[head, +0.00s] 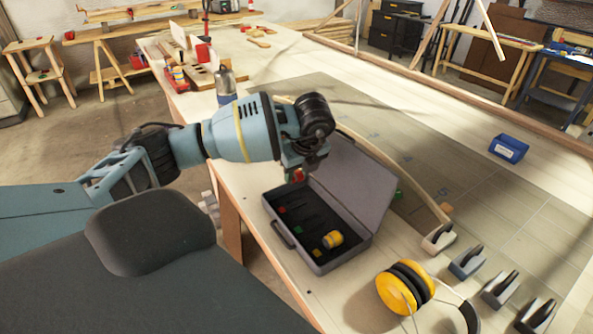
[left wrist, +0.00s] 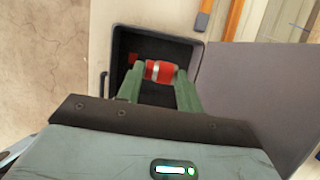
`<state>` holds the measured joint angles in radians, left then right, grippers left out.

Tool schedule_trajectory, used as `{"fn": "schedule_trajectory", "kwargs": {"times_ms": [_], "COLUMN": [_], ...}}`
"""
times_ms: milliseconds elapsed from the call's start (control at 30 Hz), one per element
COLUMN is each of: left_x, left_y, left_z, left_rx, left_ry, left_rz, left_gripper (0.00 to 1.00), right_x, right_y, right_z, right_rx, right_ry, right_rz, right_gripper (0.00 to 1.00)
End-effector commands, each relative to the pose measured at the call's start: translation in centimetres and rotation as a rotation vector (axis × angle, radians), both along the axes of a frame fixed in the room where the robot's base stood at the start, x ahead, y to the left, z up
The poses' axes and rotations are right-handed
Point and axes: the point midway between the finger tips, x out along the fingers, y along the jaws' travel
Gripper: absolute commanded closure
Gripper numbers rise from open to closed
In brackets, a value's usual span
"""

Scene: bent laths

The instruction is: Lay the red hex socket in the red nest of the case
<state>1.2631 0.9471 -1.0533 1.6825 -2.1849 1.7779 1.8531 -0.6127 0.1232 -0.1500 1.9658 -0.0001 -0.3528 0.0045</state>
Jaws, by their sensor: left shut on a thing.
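The grey case (head: 283,239) lies open on the bench, its lid tipped back to the right. Its dark tray has a small red mark (head: 281,210) at the far left end, a green mark and a yellow socket (head: 332,239) at the near end. My left gripper (head: 299,174) is above the far end of the case, shut on the red hex socket (left wrist: 162,71). In the left wrist view the socket, red with a pale band, lies crosswise between the green fingers. A bit of red (left wrist: 132,60) shows beside it in the tray. My right gripper is not in view.
Yellow ear defenders (head: 394,296) and several clamp-like blocks (head: 467,262) stand right of the case. A bent lath (head: 400,175) curves behind the lid.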

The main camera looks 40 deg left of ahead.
Motion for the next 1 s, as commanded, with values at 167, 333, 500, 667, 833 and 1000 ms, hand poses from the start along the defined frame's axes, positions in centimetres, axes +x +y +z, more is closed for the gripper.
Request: {"fn": "schedule_trajectory", "kwargs": {"times_ms": [167,333,500,667,833,1000], "left_x": [0.0,0.0,0.0,-0.1,-0.1,-0.1], "left_y": [0.2,0.1,0.1,0.1,0.1,0.1], "left_z": [0.0,-0.3,-1.2,-2.7,-4.4,-5.8], "left_rx": [0.001,0.001,0.002,0.002,0.002,0.0], "left_ry": [0.0,0.001,0.005,0.007,0.007,0.005], "left_rz": [0.026,0.024,0.022,0.023,0.022,0.022], "left_gripper": [0.87,0.87,0.87,0.87,0.87,0.87], "right_x": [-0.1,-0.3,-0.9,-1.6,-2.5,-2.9], "right_y": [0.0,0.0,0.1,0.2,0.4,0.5], "right_z": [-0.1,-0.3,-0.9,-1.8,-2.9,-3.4], "right_rx": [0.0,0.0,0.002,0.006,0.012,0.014], "right_ry": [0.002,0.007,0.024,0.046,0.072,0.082], "right_rz": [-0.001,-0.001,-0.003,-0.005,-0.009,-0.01], "right_gripper": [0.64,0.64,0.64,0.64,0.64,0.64]}}
